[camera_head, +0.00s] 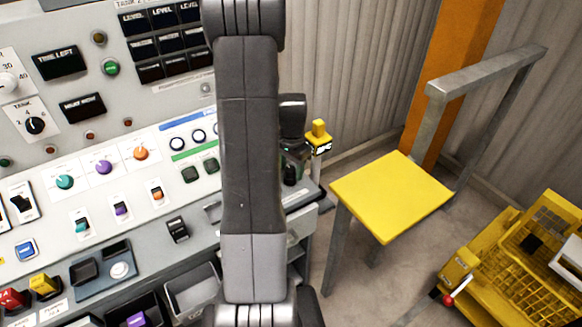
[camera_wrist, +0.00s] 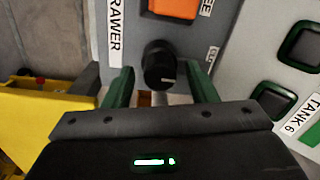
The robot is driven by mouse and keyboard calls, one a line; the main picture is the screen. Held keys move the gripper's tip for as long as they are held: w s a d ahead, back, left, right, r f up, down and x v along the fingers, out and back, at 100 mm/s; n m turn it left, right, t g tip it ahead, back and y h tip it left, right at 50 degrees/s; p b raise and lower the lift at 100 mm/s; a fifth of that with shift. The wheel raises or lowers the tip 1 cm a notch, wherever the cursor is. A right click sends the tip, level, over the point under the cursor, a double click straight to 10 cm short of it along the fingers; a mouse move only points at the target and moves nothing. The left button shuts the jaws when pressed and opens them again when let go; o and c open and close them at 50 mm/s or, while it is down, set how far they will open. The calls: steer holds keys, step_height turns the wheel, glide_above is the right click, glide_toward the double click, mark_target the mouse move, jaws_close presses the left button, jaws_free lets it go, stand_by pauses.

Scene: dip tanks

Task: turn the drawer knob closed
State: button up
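The black round drawer knob (camera_wrist: 159,66) has a pale pointer mark and sits on a grey panel beside a vertical label reading "DRAWER" (camera_wrist: 115,32). In the wrist view my gripper (camera_wrist: 160,72) has its two green fingers spread, one on each side of the knob. Gaps show between the fingers and the knob, so it is not gripped. In the head view my gripper (camera_head: 292,165) is mostly hidden behind my arm, and the knob cannot be seen there. The drawer itself cannot be made out.
An orange button (camera_wrist: 172,8) lies just beyond the knob, and dark green-rimmed buttons (camera_wrist: 297,46) stand to the right. In the head view, a control console (camera_head: 140,190) fills the left. A yellow-topped stand (camera_head: 390,195) and a yellow crate (camera_head: 520,260) occupy the right.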

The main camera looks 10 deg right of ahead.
mark_target(292, 169)
step_height(292, 169, up, 14)
steer(key=shift+s+f, duration=0.15)
stand_by(0.5)
steer(key=shift+d+f, duration=0.1)
step_height(292, 169, down, 14)
steer(key=shift+r, duration=0.2)
stand_by(0.5)
